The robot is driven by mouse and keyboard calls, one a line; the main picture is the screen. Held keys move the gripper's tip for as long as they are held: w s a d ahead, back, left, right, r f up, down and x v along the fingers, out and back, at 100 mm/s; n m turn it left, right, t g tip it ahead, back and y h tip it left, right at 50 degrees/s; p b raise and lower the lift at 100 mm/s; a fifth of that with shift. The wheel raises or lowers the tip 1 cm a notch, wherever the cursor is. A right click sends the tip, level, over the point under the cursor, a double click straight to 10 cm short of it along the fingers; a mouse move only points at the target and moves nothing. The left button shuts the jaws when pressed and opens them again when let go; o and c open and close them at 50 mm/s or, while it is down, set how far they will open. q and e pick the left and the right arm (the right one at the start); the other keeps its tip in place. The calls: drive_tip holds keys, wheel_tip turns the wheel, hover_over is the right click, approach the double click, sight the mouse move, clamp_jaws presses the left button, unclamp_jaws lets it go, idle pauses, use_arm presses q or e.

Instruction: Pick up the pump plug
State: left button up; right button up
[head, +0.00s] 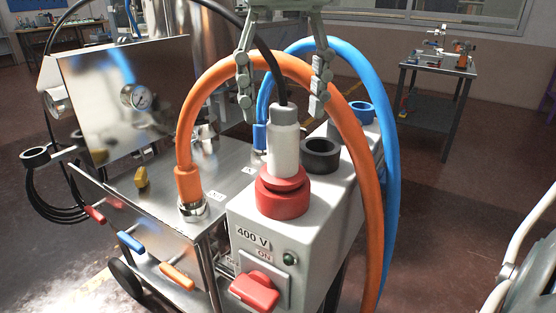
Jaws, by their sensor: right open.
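The pump plug (284,150) is a white cylinder with a grey collar and a black cable rising from its top. It stands upright in a red socket (283,197) on top of the grey 400 V box (317,225). My right gripper (281,108) comes down from the top of the view, with its fingers spread wide. In the picture its fingertips lie to either side of the plug's upper part; no contact shows, and I cannot tell the exact depth between them. My left gripper is not in view.
A thick orange hose (187,120) and a blue hose (391,190) arch close around the plug and gripper. A black ring holder (320,155) is behind the plug. A red switch (255,289) is on the box front. A steel cart (150,190) stands left.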

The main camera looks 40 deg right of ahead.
sight(283, 138)
wheel_tip(283, 138, down, 5)
drive_tip(key=shift+s+a+f, duration=0.1)
drive_tip(key=shift+f, duration=0.05)
clamp_jaws()
idle(0.4)
